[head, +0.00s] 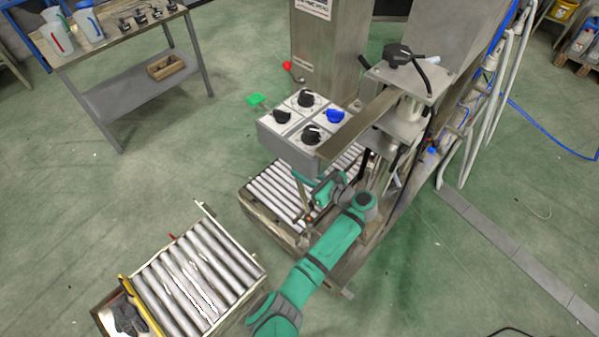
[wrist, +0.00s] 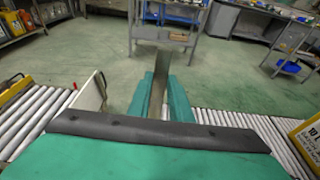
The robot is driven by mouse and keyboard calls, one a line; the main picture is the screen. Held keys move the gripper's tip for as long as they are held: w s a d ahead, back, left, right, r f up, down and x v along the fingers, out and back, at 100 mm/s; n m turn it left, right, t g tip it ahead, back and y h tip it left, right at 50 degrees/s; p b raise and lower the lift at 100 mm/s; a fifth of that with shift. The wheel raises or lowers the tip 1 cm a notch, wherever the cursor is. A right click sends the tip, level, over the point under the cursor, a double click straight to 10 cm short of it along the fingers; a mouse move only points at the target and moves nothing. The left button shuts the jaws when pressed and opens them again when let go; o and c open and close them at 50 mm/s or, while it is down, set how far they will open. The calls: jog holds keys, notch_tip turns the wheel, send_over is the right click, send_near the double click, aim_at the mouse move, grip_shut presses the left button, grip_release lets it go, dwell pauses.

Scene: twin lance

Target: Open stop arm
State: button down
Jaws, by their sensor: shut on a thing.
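The stop arm appears to be the narrow grey metal bar (wrist: 162,66) that stands between my fingers in the wrist view. My gripper (wrist: 160,84) is shut on it, one teal finger on each side. In the head view my gripper (head: 318,187) is above the roller conveyor (head: 272,196) beneath the machine. My arm and fingers cover most of the bar there, so its angle and hinge cannot be made out.
A control box (head: 302,128) with several knobs overhangs the rollers. A second roller conveyor (head: 190,280) lies lower left, with gloves (head: 128,315) at its end. A metal table (head: 130,75) stands at the upper left. Open green floor lies between.

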jog(key=c, duration=1.6)
grip_release()
jog(key=shift+s+f, duration=0.15)
jog(key=shift+f, duration=0.3)
jog(key=shift+r, duration=0.15)
jog(key=shift+d+r, duration=0.1)
jog(key=v, duration=1)
jog(key=shift+s+d, duration=0.15)
jog(key=shift+s, duration=0.05)
